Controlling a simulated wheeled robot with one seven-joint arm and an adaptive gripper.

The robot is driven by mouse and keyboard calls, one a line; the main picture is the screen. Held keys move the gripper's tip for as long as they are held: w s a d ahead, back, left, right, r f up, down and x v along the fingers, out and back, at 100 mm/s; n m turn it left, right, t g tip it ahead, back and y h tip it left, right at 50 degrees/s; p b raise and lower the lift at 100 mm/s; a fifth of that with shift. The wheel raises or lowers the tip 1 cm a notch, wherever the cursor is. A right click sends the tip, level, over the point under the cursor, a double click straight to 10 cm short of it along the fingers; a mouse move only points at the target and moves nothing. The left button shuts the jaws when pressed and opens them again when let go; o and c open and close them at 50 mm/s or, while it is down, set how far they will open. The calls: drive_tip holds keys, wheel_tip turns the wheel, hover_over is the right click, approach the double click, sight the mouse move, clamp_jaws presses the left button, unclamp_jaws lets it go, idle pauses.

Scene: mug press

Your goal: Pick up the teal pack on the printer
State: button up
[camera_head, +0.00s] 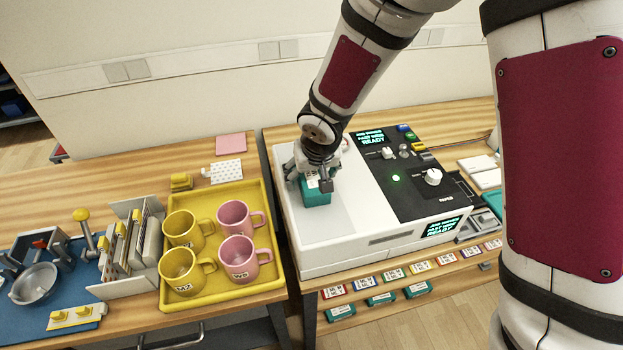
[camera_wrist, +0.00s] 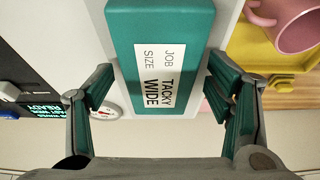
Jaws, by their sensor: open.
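The teal pack (camera_head: 316,195) stands on the white top of the printer (camera_head: 345,243), on its left part. In the wrist view the teal pack (camera_wrist: 158,50) shows a white label reading "JOB TACKY SIZE WIDE". My gripper (camera_head: 313,180) is right above and at the pack in the head view and hides part of it. In the wrist view my gripper (camera_wrist: 163,98) is open, with one finger on each side of the pack. A gap shows on the left; whether the right finger touches the pack I cannot tell.
Left of the printer, a yellow tray (camera_head: 272,275) holds yellow and pink mugs. The printer's black control panel (camera_head: 408,178) with knobs lies to the right of the pack. Several small teal packs (camera_head: 380,299) lie below the printer's front. A card rack (camera_head: 130,250) stands further left.

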drive_tip(key=shift+w+f, duration=0.15)
drive_tip(key=shift+f, duration=0.2)
drive_tip(key=shift+c, duration=0.3)
drive_tip(key=c, duration=1.4)
drive_tip(key=shift+r, duration=0.1)
drive_tip(key=shift+c, duration=0.2)
